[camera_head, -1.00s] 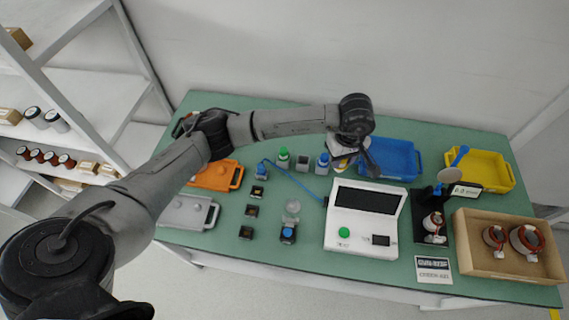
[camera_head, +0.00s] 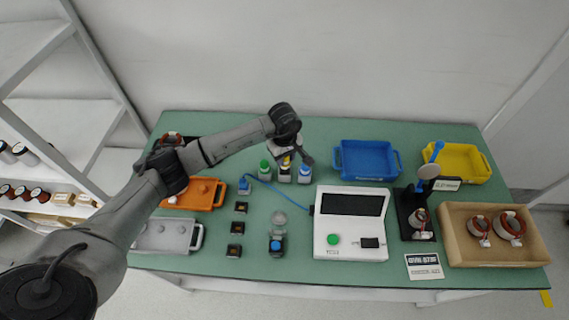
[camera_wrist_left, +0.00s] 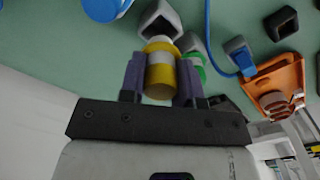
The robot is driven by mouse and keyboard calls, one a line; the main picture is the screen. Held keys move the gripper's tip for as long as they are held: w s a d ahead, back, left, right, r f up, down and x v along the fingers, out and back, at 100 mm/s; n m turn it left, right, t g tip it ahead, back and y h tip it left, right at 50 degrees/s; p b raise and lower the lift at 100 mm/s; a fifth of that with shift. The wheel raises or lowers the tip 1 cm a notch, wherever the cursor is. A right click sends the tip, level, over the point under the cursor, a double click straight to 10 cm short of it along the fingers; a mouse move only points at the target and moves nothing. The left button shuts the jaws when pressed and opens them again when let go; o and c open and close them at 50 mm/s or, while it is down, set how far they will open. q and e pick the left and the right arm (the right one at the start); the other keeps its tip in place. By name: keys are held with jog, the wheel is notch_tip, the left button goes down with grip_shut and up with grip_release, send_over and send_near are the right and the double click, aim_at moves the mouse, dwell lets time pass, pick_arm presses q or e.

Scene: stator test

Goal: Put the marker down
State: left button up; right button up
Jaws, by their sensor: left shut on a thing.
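My left gripper (camera_wrist_left: 160,82) is shut on the marker, a yellow cylinder with a pale band (camera_wrist_left: 161,62), which sits between its two fingers in the left wrist view. In the head view the gripper (camera_head: 287,153) hangs over the middle of a row of small grey holders, and a bit of yellow marker (camera_head: 286,161) shows just above the middle grey holder (camera_head: 284,177). The middle holder (camera_wrist_left: 152,16) also shows at the marker's far end. I cannot tell whether the marker's end is inside it. My right gripper is not in view.
The blue tray (camera_head: 340,161) is to the right, the white tester (camera_head: 326,240) in front. An orange tray (camera_head: 221,193) lies to the left.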

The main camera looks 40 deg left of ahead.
aim_at(285, 164)
pick_arm(q)
jog(key=shift+f, duration=2.05)
jog(key=shift+f+b, duration=0.45)
jog(key=shift+b, duration=0.1)
jog(key=o, duration=0.9)
jog(key=shift+r, duration=0.2)
jog(key=shift+r+p, duration=0.25)
jog(key=shift+p, duration=0.2)
notch_tip(285, 164, up, 12)
jog(key=shift+r, duration=0.1)
